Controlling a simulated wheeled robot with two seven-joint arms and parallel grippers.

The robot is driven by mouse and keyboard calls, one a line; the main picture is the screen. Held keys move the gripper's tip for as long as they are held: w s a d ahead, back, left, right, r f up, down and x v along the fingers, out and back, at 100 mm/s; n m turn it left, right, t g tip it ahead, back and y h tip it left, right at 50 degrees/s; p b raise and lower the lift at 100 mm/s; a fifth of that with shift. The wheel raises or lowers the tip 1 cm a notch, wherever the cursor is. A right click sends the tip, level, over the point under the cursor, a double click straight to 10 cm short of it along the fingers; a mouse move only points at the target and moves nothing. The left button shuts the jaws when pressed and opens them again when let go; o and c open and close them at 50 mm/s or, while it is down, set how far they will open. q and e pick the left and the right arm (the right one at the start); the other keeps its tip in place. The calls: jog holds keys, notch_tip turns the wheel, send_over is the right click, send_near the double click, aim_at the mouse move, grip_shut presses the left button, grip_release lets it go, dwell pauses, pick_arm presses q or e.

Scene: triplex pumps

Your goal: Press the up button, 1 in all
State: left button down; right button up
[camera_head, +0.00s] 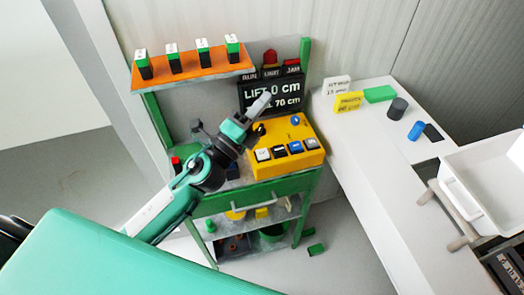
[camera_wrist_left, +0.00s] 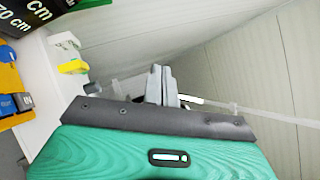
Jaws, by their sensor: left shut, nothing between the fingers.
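A yellow control box (camera_head: 308,162) stands on the green cart, with several buttons in a row, white, dark and blue, along its front. Their labels are too small to read, so I cannot tell which is the up button. A black display (camera_head: 271,94) behind it reads "LIFT 0 cm" and, partly covered, "70 cm". My left gripper (camera_head: 263,98) is shut and empty, raised in front of the display, above and to the left of the box. In the left wrist view its shut fingers (camera_wrist_left: 161,85) point away from the box (camera_wrist_left: 14,105). My right gripper is not in view.
An orange shelf (camera_head: 193,80) with several green-topped blocks stands at the upper left. A white table (camera_head: 375,150) to the right bears a yellow sign (camera_head: 348,103), a green block (camera_head: 379,94), a dark cylinder (camera_head: 397,108) and a white tray (camera_head: 477,190).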

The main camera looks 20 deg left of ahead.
pick_arm(q)
jog(key=d+f+m+g+h, duration=0.2)
jog(key=d+m+g+h, duration=0.15)
jog(key=m+g, duration=0.55)
jog(key=d+f+m+g+h, duration=0.1)
jog(key=d+m+g+h, duration=0.25)
jog(key=m, duration=1.05)
jog(key=w+a+f+m+g+y, duration=0.2)
jog(key=w+a+f+m+y, duration=0.2)
jog(key=a+f+y, duration=0.3)
jog(key=shift+w+a+f+m+y, duration=0.15)
jog(key=shift+a+f+m+y, duration=0.2)
jog(key=shift+a+m+y, duration=0.65)
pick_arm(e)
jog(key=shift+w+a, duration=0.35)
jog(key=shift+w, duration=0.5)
pick_arm(q)
jog(key=shift+a, duration=0.15)
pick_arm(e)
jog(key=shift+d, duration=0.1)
pick_arm(q)
jog(key=shift+f, duration=0.1)
